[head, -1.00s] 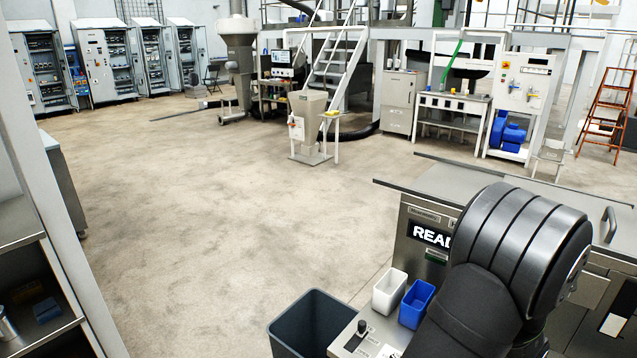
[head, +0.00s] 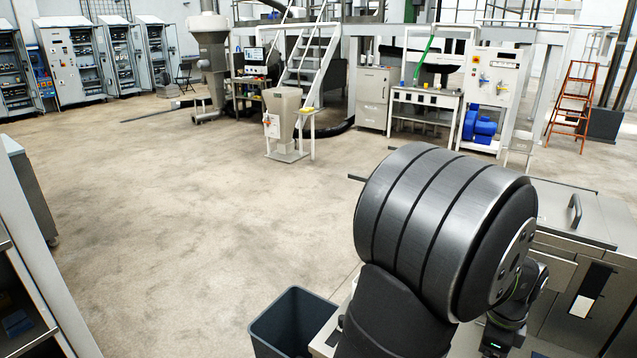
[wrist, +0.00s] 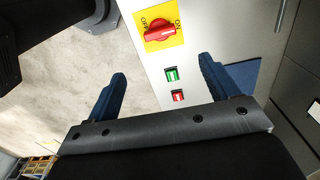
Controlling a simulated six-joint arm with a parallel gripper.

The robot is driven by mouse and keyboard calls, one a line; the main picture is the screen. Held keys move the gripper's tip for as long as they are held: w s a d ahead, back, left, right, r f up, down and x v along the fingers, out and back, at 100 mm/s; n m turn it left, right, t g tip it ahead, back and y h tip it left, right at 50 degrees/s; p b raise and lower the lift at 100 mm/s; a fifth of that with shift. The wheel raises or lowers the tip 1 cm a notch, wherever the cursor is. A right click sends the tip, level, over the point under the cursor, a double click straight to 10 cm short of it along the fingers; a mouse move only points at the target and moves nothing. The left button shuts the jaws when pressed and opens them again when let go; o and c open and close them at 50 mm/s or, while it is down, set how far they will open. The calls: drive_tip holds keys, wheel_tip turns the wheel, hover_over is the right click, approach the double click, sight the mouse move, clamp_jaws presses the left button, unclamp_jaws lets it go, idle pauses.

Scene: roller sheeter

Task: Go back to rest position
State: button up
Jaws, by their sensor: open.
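My gripper (wrist: 163,75) shows in the wrist view with its two blue fingers spread wide and nothing between them. Beyond the fingers is a pale machine panel with a red rotary switch (wrist: 158,31) on a yellow plate. A green button (wrist: 172,74) and a red button (wrist: 178,97) sit below the switch. I cannot tell any contact between the fingers and the panel. In the head view my dark arm fills the lower middle and right, and the gripper's fingers are hidden.
A steel machine cabinet (head: 572,215) with a handle stands at the right, partly behind my arm. A dark grey bin (head: 290,325) stands on the floor at its left. A shelf unit (head: 30,320) is at the left edge. Open floor (head: 190,210) lies between.

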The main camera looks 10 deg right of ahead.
wheel_tip(320, 180, down, 14)
drive_tip(key=shift+f, duration=0.15)
drive_tip(key=shift+r+n, duration=0.2)
drive_tip(key=shift+n, duration=0.7)
drive_tip(key=n, duration=1)
drive_tip(key=shift+n, duration=2.4)
